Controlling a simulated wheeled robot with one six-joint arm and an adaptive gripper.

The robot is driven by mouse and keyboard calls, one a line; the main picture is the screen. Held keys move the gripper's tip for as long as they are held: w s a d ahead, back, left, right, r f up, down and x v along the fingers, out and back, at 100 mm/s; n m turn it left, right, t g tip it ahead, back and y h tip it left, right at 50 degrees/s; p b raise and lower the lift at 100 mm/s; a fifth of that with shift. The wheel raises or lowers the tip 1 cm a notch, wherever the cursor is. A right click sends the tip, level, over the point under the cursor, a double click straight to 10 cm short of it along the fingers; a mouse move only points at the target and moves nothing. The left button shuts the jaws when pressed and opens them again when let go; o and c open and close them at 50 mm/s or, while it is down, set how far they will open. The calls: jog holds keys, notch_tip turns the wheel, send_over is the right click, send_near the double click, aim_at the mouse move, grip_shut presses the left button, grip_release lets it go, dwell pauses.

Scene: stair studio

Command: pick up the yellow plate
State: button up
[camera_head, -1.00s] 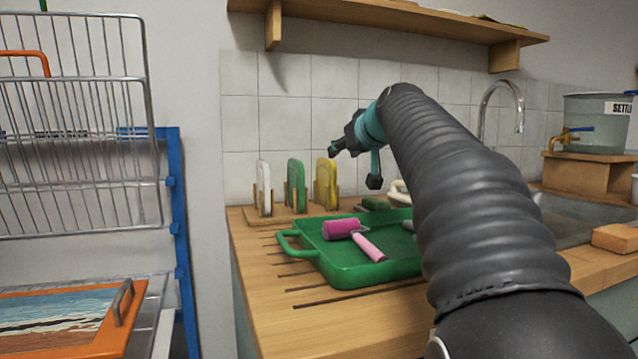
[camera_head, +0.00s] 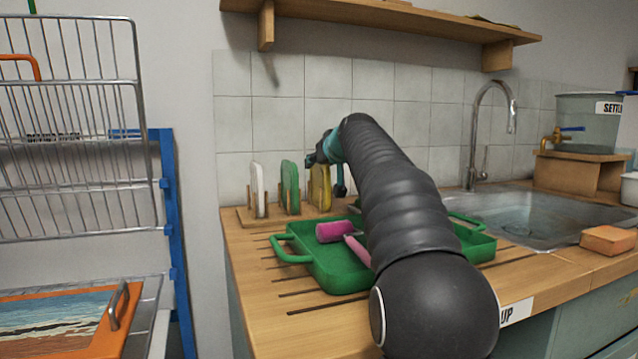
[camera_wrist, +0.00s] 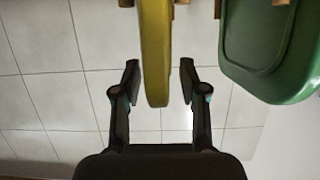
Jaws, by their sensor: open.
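The yellow plate (camera_head: 321,187) stands upright at the right end of a wooden rack (camera_head: 275,214) on the counter, partly covered by my arm in the head view. In the wrist view the yellow plate (camera_wrist: 155,60) shows edge-on, and its rounded end lies between the two fingers of my gripper (camera_wrist: 160,82). The fingers are open, with a gap visible on each side of the plate. In the head view my gripper (camera_head: 322,160) is at the upper part of the plate.
A green plate (camera_head: 290,187) stands close beside the yellow one, with a white plate (camera_head: 258,189) further left. A green tray (camera_head: 335,270) holding a pink roller (camera_head: 335,232) lies in front. The tiled wall (camera_head: 330,75) is close behind. A sink (camera_head: 560,215) is at the right.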

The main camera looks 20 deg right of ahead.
grip_shut()
jog(key=shift+r, duration=0.1)
dwell(0.4)
jog(key=shift+r+p, duration=2.2)
jog(key=shift+r, duration=2.75)
